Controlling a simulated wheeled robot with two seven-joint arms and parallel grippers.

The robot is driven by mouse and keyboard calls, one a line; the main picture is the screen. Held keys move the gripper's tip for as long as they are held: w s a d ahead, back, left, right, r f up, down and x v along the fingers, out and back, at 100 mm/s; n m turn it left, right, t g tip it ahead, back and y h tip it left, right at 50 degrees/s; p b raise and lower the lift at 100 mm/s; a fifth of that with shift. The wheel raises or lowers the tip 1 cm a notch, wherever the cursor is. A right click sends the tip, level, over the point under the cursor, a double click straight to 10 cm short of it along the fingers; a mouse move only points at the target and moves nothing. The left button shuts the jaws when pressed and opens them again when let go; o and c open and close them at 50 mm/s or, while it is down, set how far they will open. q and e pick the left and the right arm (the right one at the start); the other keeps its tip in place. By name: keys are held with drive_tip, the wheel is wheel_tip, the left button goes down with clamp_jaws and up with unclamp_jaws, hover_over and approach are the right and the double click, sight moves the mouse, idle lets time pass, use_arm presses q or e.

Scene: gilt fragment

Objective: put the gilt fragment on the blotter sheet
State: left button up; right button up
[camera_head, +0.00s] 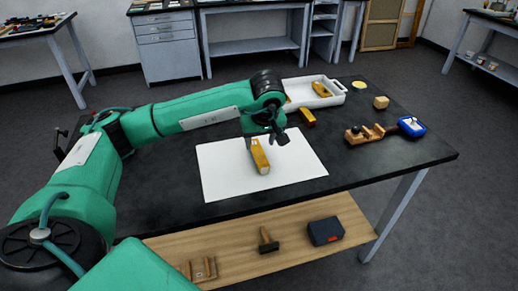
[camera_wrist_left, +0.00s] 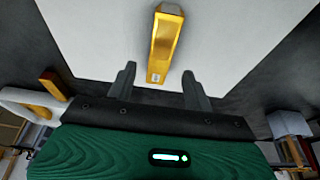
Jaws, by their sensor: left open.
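The gilt fragment (camera_head: 260,157) is a long gold bar with a small pale patch at one end. It appears to lie on the white blotter sheet (camera_head: 222,177), near its middle. In the left wrist view the fragment (camera_wrist_left: 165,38) stands out against the white sheet (camera_wrist_left: 235,40). My left gripper (camera_head: 265,140) is over the sheet at the far end of the fragment. In the left wrist view my left gripper (camera_wrist_left: 158,72) is open, with a visible gap between the fragment's near end and each finger. My right gripper is not in view.
A white tray (camera_head: 338,93) with gold pieces stands behind the sheet. Another gold bar (camera_head: 307,117) lies beside it. A wooden block piece (camera_head: 364,133), a blue-ended tool (camera_head: 411,126) and a small tan block (camera_head: 381,102) are at right. The dark tabletop's front is clear.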

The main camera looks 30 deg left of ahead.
use_arm(q)
drive_tip(key=v, duration=0.7)
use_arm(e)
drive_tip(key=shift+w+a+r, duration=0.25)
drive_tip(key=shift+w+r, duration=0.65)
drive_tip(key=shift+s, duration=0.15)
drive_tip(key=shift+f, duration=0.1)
